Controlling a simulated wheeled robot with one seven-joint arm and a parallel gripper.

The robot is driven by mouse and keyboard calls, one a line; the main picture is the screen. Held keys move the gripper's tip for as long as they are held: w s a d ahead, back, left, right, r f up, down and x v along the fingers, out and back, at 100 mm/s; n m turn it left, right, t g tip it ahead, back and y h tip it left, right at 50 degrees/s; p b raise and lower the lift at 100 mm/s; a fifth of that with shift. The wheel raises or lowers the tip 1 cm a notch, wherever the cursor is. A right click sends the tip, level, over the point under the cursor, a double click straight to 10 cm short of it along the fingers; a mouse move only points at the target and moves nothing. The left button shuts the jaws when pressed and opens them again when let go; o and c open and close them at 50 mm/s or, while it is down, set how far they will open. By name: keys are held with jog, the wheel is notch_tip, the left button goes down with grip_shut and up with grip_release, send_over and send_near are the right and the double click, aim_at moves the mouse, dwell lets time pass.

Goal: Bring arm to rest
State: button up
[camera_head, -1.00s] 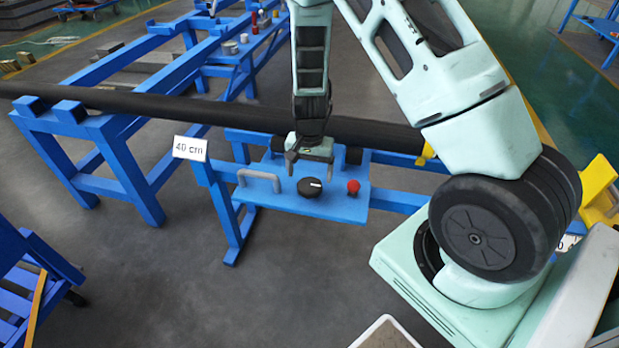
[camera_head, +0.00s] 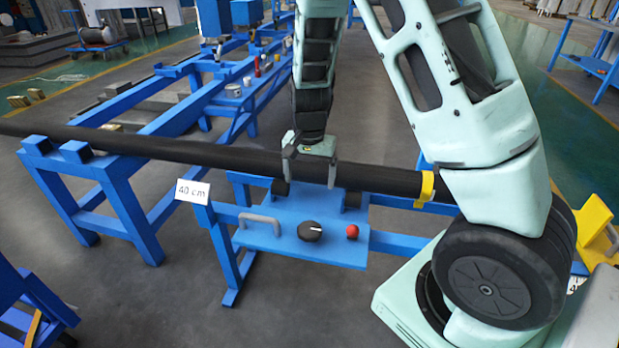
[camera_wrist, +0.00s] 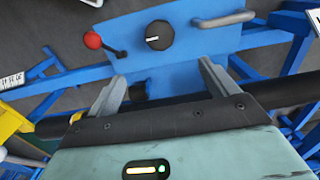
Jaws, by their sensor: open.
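The panel carries a black round knob (camera_head: 310,231) with a white mark, a red ball-ended lever (camera_head: 352,231) and a grey handle (camera_head: 259,221). The wrist view shows the knob (camera_wrist: 159,35) and the red ball (camera_wrist: 92,40) beyond the fingers.
A white "40 cm" sign (camera_head: 192,191) stands at the panel's left. A yellow collar (camera_head: 427,186) rings the pipe near my arm. Blue trestles (camera_head: 125,205) hold the pipe at left. A yellow bracket (camera_head: 594,228) stands at right. The floor in front of the panel is clear.

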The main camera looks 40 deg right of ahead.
dwell(0.3)
jog(key=s+a+r+n+y+p, duration=0.1)
jog(key=s+a+r+n+p, duration=0.1)
jog(key=s+a+r+n, duration=0.35)
jog(key=s+a+r+n+y+p, duration=0.1)
jog(key=s+a+r+n+p, duration=0.15)
jog(key=a+r, duration=0.6)
jog(key=s+a+r+n+p, duration=0.1)
jog(key=s+a+r+n, duration=0.1)
jog(key=s, duration=0.3)
jog(key=s+a+r+n+h+p, duration=0.1)
jog(key=s+a+r+n, duration=0.1)
jog(key=s+a+n, duration=0.2)
jog(key=s+a+r+n+p, duration=0.2)
jog(key=s+a+n, duration=0.2)
jog(key=s, duration=0.3)
jog(key=shift+s+a+r, duration=0.15)
jog(key=shift+a+r, duration=0.15)
